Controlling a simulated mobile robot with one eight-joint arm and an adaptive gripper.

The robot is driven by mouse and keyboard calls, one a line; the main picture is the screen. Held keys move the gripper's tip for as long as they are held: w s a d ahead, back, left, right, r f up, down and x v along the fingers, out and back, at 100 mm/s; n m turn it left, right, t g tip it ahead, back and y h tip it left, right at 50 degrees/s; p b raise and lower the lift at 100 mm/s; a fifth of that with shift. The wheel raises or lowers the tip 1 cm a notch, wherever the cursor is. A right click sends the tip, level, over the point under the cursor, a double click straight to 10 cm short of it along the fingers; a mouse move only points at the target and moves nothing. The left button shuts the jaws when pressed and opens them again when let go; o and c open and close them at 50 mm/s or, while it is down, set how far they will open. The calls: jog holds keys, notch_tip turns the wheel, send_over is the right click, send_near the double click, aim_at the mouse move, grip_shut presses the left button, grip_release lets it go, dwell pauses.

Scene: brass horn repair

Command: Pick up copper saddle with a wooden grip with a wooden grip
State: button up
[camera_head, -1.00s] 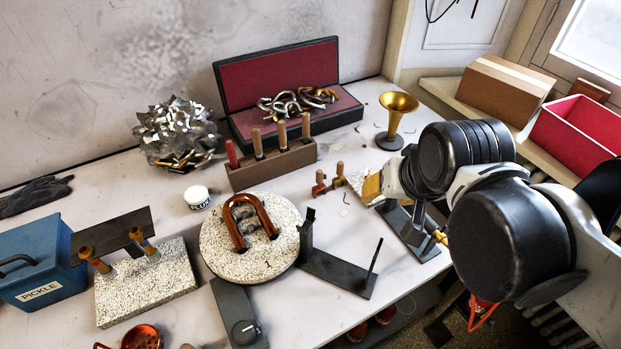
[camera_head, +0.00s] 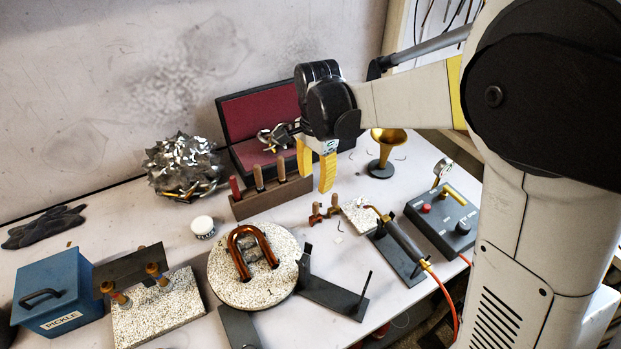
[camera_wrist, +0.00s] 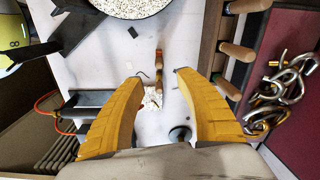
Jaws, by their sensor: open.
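Two small copper pieces with wooden grips stand close together on the white bench. The left one (camera_head: 316,215) and the right one (camera_head: 335,205) are beside a speckled pad, right of the round speckled turntable. In the wrist view they show small, one (camera_wrist: 158,58) beyond the other (camera_wrist: 158,77), between my fingertips. My gripper (camera_head: 316,181) is open and empty, with its yellow fingers pointing down. It hangs above the bench by the wooden tool rack, apart from both pieces. In the wrist view my gripper (camera_wrist: 158,78) shows both fingers spread.
A wooden rack (camera_head: 272,197) with upright handles is close to my gripper. Behind it are an open red-lined case (camera_head: 257,110) and a brass bell (camera_head: 383,160). A torch (camera_head: 405,240) on a dark stand is to the right. The turntable (camera_head: 240,293) holds a copper U-tube.

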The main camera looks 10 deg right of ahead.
aim_at(316, 203)
jog(key=shift+w+a+f, duration=0.15)
jog(key=shift+a+f, duration=0.05)
jog(key=shift+f, duration=0.35)
notch_tip(316, 203, down, 5)
jog(key=shift+b, duration=1)
jog(key=f+b, duration=0.1)
jog(key=f, duration=0.2)
jog(key=f+b, duration=0.1)
jog(key=f, duration=0.1)
jog(key=shift+d+f+b, duration=0.2)
jog(key=shift+d+b, duration=0.1)
jog(key=shift+r, duration=0.1)
grip_shut()
